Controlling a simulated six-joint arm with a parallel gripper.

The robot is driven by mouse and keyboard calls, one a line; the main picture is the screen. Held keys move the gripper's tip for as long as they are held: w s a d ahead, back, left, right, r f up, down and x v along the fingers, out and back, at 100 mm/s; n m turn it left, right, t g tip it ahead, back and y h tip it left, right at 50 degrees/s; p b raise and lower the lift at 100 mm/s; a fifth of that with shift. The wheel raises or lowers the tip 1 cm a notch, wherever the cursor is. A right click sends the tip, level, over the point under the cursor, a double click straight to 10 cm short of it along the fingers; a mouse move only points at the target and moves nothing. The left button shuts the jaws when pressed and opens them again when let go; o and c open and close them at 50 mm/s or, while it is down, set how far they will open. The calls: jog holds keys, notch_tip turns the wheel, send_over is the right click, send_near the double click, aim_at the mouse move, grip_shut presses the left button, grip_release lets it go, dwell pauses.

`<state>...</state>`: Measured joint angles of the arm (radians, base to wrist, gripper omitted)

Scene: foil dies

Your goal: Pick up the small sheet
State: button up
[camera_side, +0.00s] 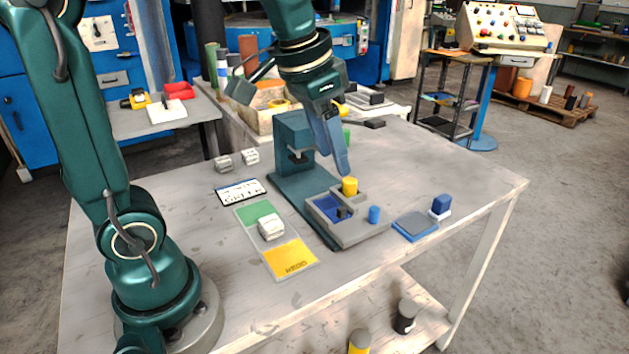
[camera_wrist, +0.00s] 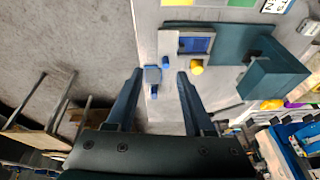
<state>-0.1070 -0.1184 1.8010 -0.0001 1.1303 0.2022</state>
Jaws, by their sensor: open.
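My gripper (camera_side: 343,170) is open and empty, pointing down above the table near the yellow peg. In the wrist view its two fingers (camera_wrist: 160,72) stand well apart. A small dark-blue flat square (camera_side: 327,207) lies in the recess of a grey holder (camera_side: 362,232); it also shows in the wrist view (camera_wrist: 195,45). A flat grey-blue pad (camera_side: 415,225) with a blue edge lies to the right of the holder. I cannot tell for certain which of these is the small sheet. The blue square is left of the gap between my fingertips in the side view.
A yellow peg (camera_side: 350,187) and a blue peg (camera_side: 374,214) stand at the holder. A green press (camera_side: 292,140) stands behind it. A blue-and-white block (camera_side: 440,207) stands right. A green-and-yellow card (camera_side: 290,259) bears a white die (camera_side: 271,228). The table's right end is clear.

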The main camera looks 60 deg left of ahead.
aim_at(342, 208)
jog(key=w+a+f+g, duration=0.1)
jog(key=w+f, duration=0.1)
jog(key=f, duration=0.1)
jog(key=w+a+f+g, duration=0.1)
jog(key=w+a+f, duration=0.1)
jog(key=w+f, duration=0.1)
jog(key=w+a+f+g, duration=0.1)
jog(key=w+a+f, duration=0.1)
jog(key=f, duration=0.1)
jog(key=shift+w+a+f+n, duration=0.2)
jog(key=shift+w+a+n, duration=0.1)
jog(key=shift+n, duration=0.1)
jog(key=shift+g, duration=0.4)
jog(key=shift+s+a+f, duration=0.1)
jog(key=shift+f, duration=1.6)
jog(key=shift+s+a+f, duration=0.1)
jog(key=shift+f, duration=1.6)
grip_shut()
